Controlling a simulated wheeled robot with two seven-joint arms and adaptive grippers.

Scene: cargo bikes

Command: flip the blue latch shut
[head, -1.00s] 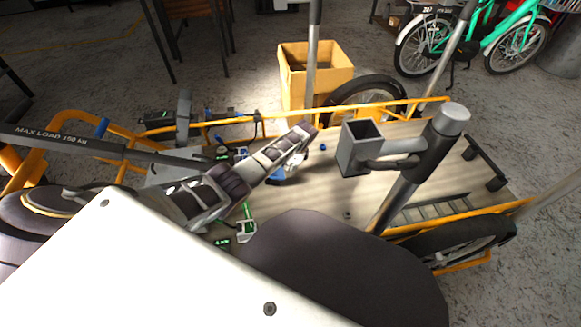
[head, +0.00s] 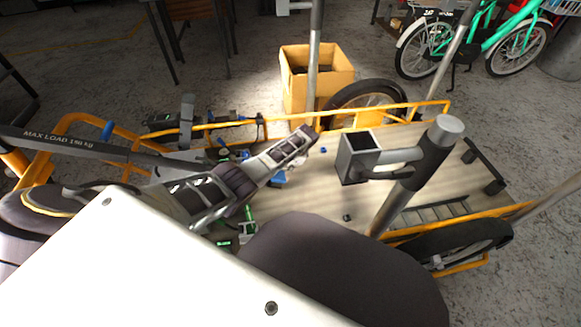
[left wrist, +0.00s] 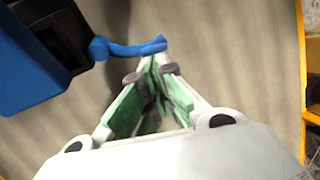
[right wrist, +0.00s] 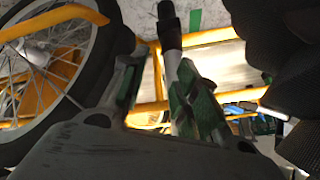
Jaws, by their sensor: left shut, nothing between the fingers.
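The blue latch (left wrist: 128,48) is a thin bent lever in the left wrist view. It sticks out to the right from a blue and black block (left wrist: 35,60), over the wooden deck. My left gripper (left wrist: 155,68) is shut and empty, with its fingertips just below the lever's free end; I cannot tell whether they touch. In the head view my left arm reaches over the deck and partly covers a small blue part (head: 278,180). My right gripper (right wrist: 163,60) is open in the right wrist view, near orange tubing and a wheel, away from the latch.
The cargo bike's wooden deck (head: 325,196) is edged by orange rails (head: 370,109). A yellow box (head: 305,90) stands on the floor behind. A wheel (right wrist: 50,70) is close to my right gripper.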

